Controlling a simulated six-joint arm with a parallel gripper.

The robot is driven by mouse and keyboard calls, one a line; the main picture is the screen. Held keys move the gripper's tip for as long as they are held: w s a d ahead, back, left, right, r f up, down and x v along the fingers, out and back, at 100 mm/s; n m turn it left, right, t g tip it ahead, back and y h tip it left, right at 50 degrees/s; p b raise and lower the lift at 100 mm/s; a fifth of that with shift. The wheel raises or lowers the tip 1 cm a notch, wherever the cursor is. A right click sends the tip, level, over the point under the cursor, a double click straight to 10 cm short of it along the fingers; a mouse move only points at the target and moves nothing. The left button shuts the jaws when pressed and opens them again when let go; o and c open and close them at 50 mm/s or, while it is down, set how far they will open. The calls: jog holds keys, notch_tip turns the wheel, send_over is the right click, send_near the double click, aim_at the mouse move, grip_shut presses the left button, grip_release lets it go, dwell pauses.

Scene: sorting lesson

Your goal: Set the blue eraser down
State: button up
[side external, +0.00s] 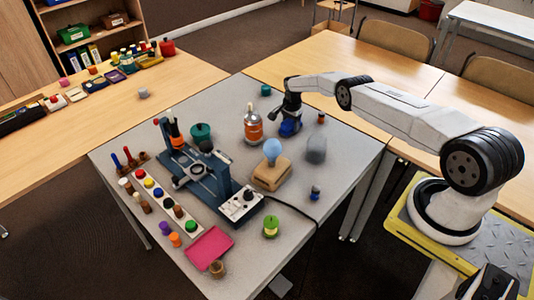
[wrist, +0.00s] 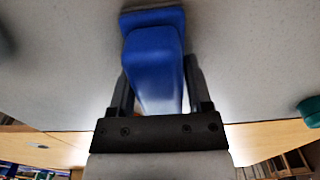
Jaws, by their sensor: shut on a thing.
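The blue eraser (wrist: 153,62) is between the two dark fingers of my gripper (wrist: 155,85) in the wrist view. It has a narrower grip part and a wider end facing the grey table. In the side view the eraser (side external: 289,128) is below my gripper (side external: 291,112), at the back right part of the grey table (side external: 345,180). My gripper is shut on it and points down. The eraser is at or very close to the tabletop; I cannot tell whether it touches.
An orange bottle (side external: 253,127) stands left of the eraser, and a grey translucent object (side external: 316,149) stands in front to the right. A light bulb on a wooden block (side external: 270,173) is nearer the camera. A small teal item (side external: 266,90) is behind left. Bare table lies around the eraser.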

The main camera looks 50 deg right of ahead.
jog(key=o, duration=1.3)
jog(key=shift+c, duration=0.2)
jog(key=shift+r, duration=0.1)
jog(key=shift+r, duration=6.05)
